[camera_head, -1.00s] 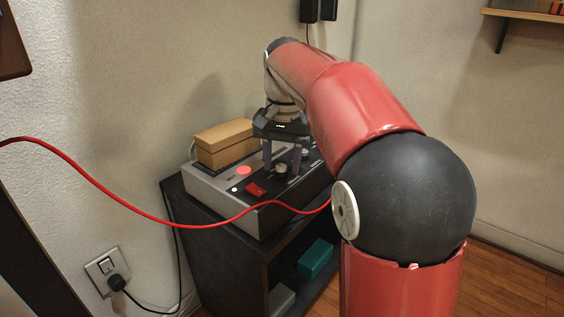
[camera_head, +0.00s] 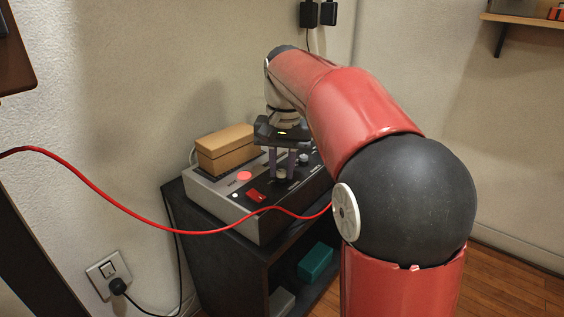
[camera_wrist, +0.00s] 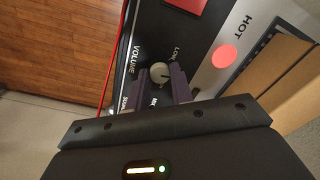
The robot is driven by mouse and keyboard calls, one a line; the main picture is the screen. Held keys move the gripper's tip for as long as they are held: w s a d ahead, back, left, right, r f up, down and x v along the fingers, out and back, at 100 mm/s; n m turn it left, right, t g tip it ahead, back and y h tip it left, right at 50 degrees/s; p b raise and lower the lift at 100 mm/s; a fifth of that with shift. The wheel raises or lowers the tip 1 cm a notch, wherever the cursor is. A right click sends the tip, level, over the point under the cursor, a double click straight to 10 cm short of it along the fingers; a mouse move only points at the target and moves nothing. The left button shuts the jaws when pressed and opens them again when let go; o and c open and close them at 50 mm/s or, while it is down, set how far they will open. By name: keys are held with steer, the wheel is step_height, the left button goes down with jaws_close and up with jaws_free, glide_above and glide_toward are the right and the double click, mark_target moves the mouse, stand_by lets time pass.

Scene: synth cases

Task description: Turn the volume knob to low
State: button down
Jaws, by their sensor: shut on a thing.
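The volume knob (camera_wrist: 158,72) is a small pale round knob on the dark panel of the grey console (camera_head: 210,199). It also shows in the head view (camera_head: 280,174). My gripper (camera_wrist: 160,80) points down at the panel, its two purple-grey fingers closed on the knob from both sides; the head view also shows my gripper (camera_head: 282,168) there. The word VOLUME is beside the knob, and LOW is printed close to it. Another label is partly hidden by the fingers. I cannot tell clearly where the knob points.
A cardboard box (camera_head: 226,150) sits on the console's back left. A round red button (camera_head: 244,176) marked HOT and a red switch (camera_head: 257,196) are near the knob. A red cable (camera_head: 120,211) crosses in front of the console. The console stands on a dark shelf unit (camera_head: 230,262).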

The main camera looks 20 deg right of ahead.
mark_target(282, 171)
steer(key=n+p, duration=0.4)
steer(key=n, duration=0.2)
steer(key=shift+r, duration=0.2)
steer(key=shift+w+f+n+p, duration=0.1)
steer(key=shift+n+p, duration=1.2)
steer(key=shift+n, duration=1)
steer(key=shift+a, duration=0.1)
steer(key=c, duration=1.2)
jaws_free()
steer(key=shift+c, duration=0.2)
step_height(282, 171, up, 8)
steer(key=shift+f+p, duration=0.15)
steer(key=shift+p, duration=0.4)
